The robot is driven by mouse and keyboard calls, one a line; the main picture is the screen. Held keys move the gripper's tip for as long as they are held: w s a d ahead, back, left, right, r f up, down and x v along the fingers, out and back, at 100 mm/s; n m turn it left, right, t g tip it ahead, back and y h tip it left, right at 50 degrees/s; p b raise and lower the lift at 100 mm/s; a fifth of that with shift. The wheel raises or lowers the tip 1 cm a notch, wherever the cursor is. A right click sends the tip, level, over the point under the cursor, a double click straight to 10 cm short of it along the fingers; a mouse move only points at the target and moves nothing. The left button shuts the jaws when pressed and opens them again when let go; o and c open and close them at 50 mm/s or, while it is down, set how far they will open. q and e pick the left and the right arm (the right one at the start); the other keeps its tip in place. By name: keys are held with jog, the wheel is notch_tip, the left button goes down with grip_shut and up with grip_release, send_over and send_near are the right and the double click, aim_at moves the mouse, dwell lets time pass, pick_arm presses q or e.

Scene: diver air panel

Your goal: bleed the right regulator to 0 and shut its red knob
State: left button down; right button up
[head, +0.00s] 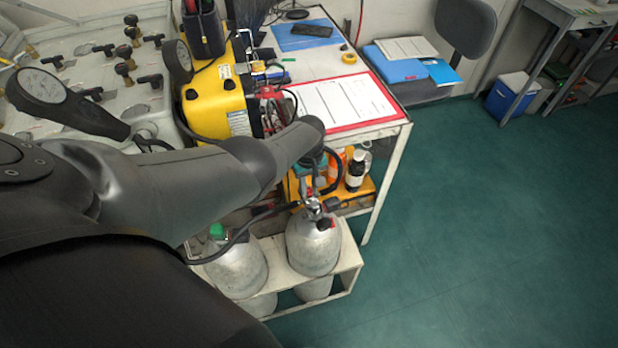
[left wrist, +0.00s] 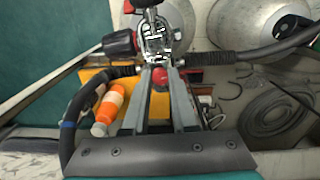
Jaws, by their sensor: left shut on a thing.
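The right regulator (head: 313,207) is a chrome fitting on top of the right grey cylinder (head: 313,247). My left gripper (left wrist: 162,70) is shut on part of the regulator, and a red piece (left wrist: 160,78) shows between the fingertips. In the head view my left forearm hides much of the grip. My right gripper is not in view. No readable dial for this regulator shows.
A left cylinder (head: 237,268) with a green knob (head: 216,231) stands in the same white rack (head: 349,258). Black hoses (left wrist: 270,52) run both ways from the regulator. Orange and dark bottles (head: 356,170) stand on the shelf behind. The green floor (head: 470,230) at right is clear.

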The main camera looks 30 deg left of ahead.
aim_at(309, 190)
pick_arm(q)
jog(key=shift+w+n, duration=0.1)
jog(key=shift+n, duration=1.1)
jog(key=c, duration=1)
grip_release()
jog(key=shift+r, duration=0.1)
notch_tip(309, 190, up, 15)
jog(key=p, duration=1.1)
jog(key=shift+p, duration=0.35)
